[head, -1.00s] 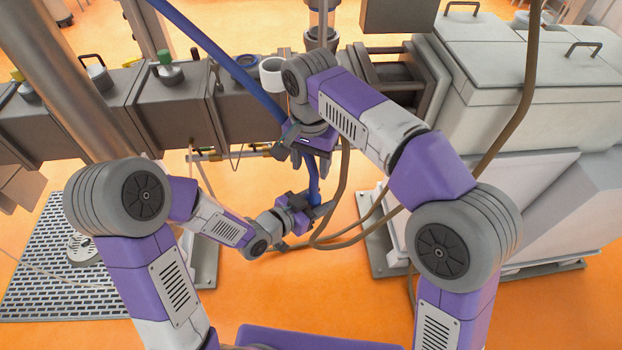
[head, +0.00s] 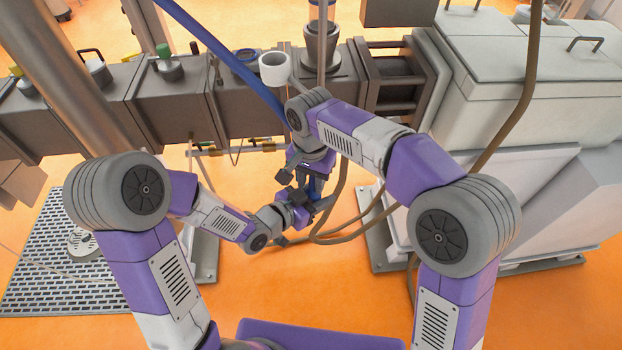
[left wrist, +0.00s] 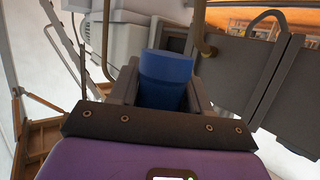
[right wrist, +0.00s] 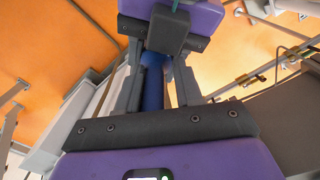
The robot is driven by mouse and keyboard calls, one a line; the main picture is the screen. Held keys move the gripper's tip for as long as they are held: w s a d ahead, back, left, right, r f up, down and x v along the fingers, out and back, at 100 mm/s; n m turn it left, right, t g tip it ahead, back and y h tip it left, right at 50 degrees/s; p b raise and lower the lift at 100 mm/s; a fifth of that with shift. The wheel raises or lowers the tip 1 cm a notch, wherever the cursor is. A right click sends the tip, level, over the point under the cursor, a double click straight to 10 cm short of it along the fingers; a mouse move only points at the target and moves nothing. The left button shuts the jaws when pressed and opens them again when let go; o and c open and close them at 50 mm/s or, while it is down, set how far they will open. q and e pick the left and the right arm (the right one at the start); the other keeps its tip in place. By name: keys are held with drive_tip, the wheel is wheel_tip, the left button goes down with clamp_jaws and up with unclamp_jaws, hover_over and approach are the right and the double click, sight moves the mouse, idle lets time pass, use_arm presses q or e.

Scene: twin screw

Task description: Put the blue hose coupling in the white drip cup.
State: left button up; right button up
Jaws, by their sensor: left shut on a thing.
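The blue hose coupling (head: 316,185) is a short upright blue piece in front of the barrel; it also shows in the left wrist view (left wrist: 166,78) and right wrist view (right wrist: 153,88). My left gripper (head: 311,204) is shut on it low down, from the left. My right gripper (head: 312,180) points down from above, its open fingers on either side of the coupling's upper part, with a small gap showing in the right wrist view. The white drip cup (head: 273,70) stands on the barrel, above and behind both grippers. Its inside bottom is hidden.
A blue pipe (head: 225,60) slants down from the top left beside the cup. A brown hose (head: 345,215) loops just right of the grippers. A grey machine housing (head: 500,80) fills the right.

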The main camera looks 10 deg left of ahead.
clamp_jaws()
use_arm(q)
drive_tip(key=o, duration=1.1)
drive_tip(key=shift+d, duration=0.1)
drive_tip(key=shift+c, duration=0.2)
use_arm(e)
drive_tip(key=shift+a, duration=0.1)
use_arm(q)
drive_tip(key=shift+o, duration=0.9)
